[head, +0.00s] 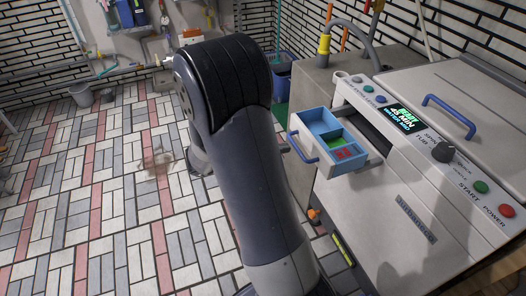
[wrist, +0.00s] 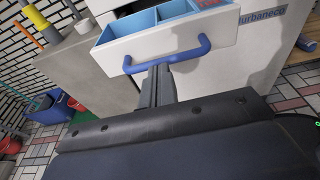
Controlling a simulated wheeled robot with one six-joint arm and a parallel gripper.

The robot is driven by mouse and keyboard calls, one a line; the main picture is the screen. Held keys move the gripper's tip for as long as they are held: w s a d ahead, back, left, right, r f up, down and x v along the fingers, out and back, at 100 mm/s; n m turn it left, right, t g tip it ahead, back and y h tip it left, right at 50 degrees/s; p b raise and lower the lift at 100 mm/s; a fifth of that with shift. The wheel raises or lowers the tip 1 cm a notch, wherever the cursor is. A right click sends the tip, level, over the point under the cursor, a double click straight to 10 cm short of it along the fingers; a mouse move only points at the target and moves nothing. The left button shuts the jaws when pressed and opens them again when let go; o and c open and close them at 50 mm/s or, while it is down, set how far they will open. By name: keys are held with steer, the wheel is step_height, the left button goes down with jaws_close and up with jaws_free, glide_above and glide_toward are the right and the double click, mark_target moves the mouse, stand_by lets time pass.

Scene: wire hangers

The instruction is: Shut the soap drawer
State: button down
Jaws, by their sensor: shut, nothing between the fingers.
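The soap drawer (head: 355,171) is pulled out of the front of the white washing machine (head: 400,225). Its inside shows blue, green and red compartments. A blue bar handle (head: 302,148) is on the drawer's front. In the wrist view the drawer front (wrist: 185,40) faces me, with the blue handle (wrist: 167,59) along it. My gripper (wrist: 157,72) is shut and empty, its fingertips at or just below the handle; I cannot tell whether they touch it. In the head view my dark arm hides most of the gripper.
The machine's control panel (head: 420,125) has a lit display, buttons and a knob. A blue lid handle (head: 449,116) is on top. A grey concrete block (head: 312,85) with a tap hose stands beside the machine. A blue bin (head: 280,75) is behind. The tiled floor at left is mostly clear.

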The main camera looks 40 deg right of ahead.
mark_target(341, 129)
steer(key=shift+s+d+f, duration=0.15)
steer(key=shift+d, duration=0.55)
steer(key=r+x, duration=0.1)
steer(key=x, duration=0.5)
steer(key=r+x, duration=0.1)
steer(key=x, duration=0.4)
steer(key=r+x, duration=0.1)
steer(key=x, duration=0.5)
steer(key=shift+s+d+r, duration=0.15)
steer(key=shift+d, duration=0.2)
steer(key=shift+s+d+r, duration=0.1)
steer(key=shift+s+d, duration=0.05)
steer(key=shift+d, duration=0.2)
steer(key=shift+s+d, duration=0.1)
steer(key=shift+d, duration=0.5)
steer(key=shift+r, duration=0.1)
steer(key=shift+d, duration=0.1)
steer(key=shift+r, duration=0.15)
